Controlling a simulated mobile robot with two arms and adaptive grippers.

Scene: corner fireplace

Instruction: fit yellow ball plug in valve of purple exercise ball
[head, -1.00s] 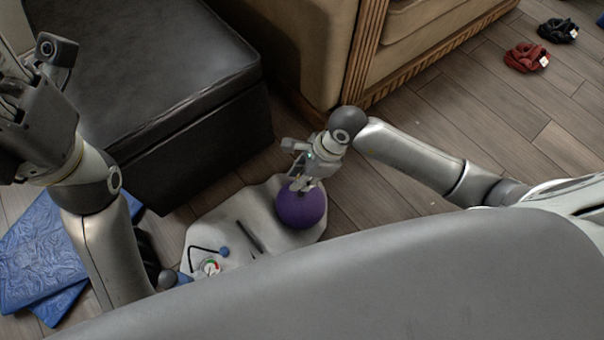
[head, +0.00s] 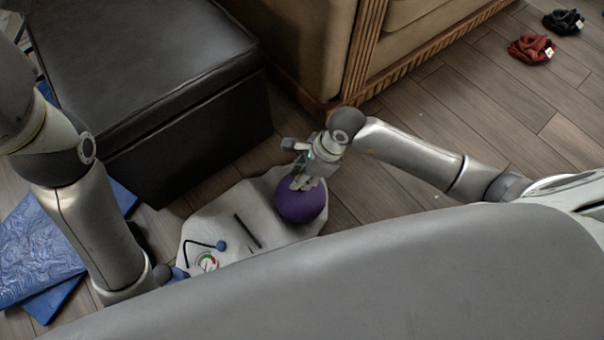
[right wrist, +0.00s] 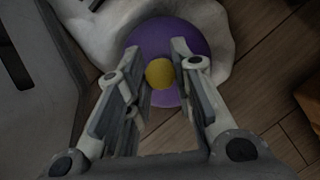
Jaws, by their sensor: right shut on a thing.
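The purple exercise ball (head: 302,203) rests on a pale crumpled cloth (head: 215,222) on the floor. My right gripper (head: 302,184) reaches down to the top of the ball. In the right wrist view, my right gripper (right wrist: 157,58) is shut on the yellow ball plug (right wrist: 160,73), which sits between its fingers, in front of the purple ball (right wrist: 185,45). I cannot tell whether the plug touches the ball, and the valve is not visible.
A black ottoman (head: 190,130) and a tan armchair (head: 310,50) stand behind. Blue mats (head: 45,250) lie at left. Red (head: 531,48) and dark bundles (head: 563,21) lie far right.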

